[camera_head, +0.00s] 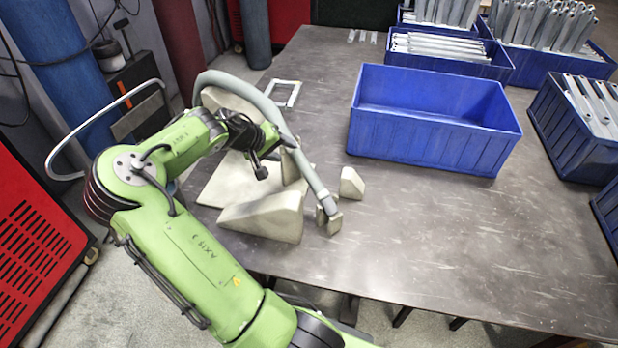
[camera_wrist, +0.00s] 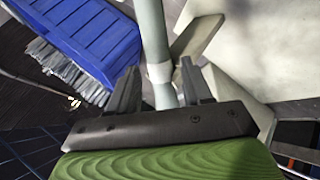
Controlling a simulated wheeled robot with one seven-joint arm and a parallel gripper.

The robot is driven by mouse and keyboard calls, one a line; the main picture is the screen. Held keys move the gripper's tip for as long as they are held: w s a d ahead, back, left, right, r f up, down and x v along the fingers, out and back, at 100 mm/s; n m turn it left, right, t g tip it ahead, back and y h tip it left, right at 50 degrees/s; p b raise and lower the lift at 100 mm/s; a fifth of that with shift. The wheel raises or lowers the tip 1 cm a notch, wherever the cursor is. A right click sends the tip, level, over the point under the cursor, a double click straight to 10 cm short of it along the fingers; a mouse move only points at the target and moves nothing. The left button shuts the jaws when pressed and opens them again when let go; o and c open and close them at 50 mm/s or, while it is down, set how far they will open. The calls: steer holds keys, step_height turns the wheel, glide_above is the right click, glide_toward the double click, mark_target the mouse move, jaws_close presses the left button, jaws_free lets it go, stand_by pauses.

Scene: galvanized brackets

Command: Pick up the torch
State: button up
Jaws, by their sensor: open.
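The torch appears to be the long grey tube (camera_head: 297,148) that arches over the pale blocks on the table. Its lower right end meets small blocks near the table's front edge. My gripper (camera_head: 262,168) is beside the tube, low over the blocks, and partly hidden by my wrist. In the wrist view the tube (camera_wrist: 152,35), with a lighter collar, runs down between the two dark fingers of my gripper (camera_wrist: 159,82). The fingers stand apart, with gaps visible on both sides of the tube.
Pale wedge blocks (camera_head: 262,216) and a flat plate (camera_head: 220,186) lie around my gripper. A small block (camera_head: 352,184) stands to the right. An empty blue bin (camera_head: 430,148) stands behind, with bracket-filled bins (camera_head: 450,68) farther back. The table's (camera_head: 470,245) front right is clear.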

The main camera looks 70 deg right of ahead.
mark_target(301, 155)
steer(key=b+x, duration=0.2)
steer(key=x, duration=0.7)
steer(key=shift+s+f+b, duration=0.1)
steer(key=shift+s+b, duration=0.1)
steer(key=shift+b, duration=0.15)
steer(key=c, duration=0.7)
